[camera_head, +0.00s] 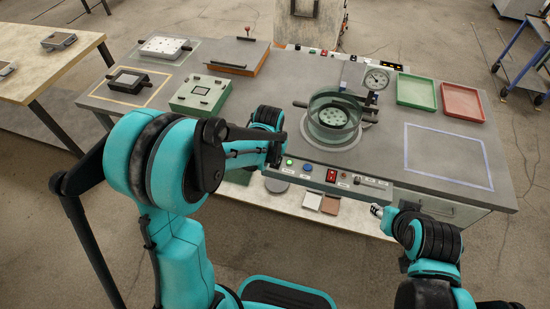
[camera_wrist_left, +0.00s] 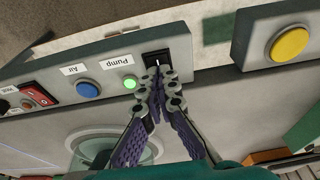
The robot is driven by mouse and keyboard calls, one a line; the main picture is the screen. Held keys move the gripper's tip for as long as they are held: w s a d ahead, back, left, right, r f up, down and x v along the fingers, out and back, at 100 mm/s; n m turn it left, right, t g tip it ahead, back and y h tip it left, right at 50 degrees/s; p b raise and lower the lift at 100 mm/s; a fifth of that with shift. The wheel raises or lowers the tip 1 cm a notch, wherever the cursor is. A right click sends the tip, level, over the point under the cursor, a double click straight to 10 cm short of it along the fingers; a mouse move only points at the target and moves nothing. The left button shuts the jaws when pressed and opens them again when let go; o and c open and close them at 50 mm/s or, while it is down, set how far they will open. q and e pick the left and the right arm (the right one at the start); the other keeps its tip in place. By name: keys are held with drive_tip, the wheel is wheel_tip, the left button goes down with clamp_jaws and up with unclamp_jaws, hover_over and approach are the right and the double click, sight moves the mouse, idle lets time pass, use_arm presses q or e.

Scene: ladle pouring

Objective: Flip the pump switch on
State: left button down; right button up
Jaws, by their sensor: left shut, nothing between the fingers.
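In the left wrist view the pump switch (camera_wrist_left: 157,58) is a small black rocker in the grey control panel, beside the "Pump" label and a lit green lamp (camera_wrist_left: 130,83). My left gripper (camera_wrist_left: 161,76) is shut and empty, with its fingertips at the switch's edge and covering part of it; I cannot tell whether they touch. In the head view my left gripper (camera_head: 274,157) is over the left part of the panel and hides the switch. The green lamp also shows there (camera_head: 290,163). My right gripper (camera_head: 377,211) is off the panel's right end; its fingers are too small to judge.
A blue button (camera_wrist_left: 88,89) and a red switch (camera_wrist_left: 38,95) sit along the panel. A large yellow button (camera_wrist_left: 289,43) is on the other side. A glass vessel (camera_head: 333,117) stands behind the panel. Green (camera_head: 416,91) and red (camera_head: 463,102) trays lie at the back right.

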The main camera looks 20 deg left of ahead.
use_arm(q)
drive_tip(key=shift+r+p, duration=0.3)
drive_tip(key=shift+r, duration=0.05)
drive_tip(key=p+v, duration=0.3)
drive_tip(key=v, duration=0.1)
drive_tip(key=shift+r, duration=0.4)
drive_tip(key=w+p+v, duration=0.2)
drive_tip(key=p+v, duration=0.1)
drive_tip(key=v, duration=0.4)
hover_over(274, 166)
drive_tip(key=s, duration=0.4)
drive_tip(key=shift+r, duration=0.3)
drive_tip(key=shift+s, duration=0.1)
drive_tip(key=s+a+r+t, duration=0.1)
drive_tip(key=s+r+t, duration=0.1)
drive_tip(key=s, duration=0.5)
drive_tip(key=s+a+r+t, duration=0.1)
drive_tip(key=s+r+t, duration=0.1)
drive_tip(key=s+r, duration=0.2)
drive_tip(key=s, duration=0.2)
drive_tip(key=shift+s+a+r+t+b, duration=0.3)
drive_tip(key=shift+s+b, duration=0.05)
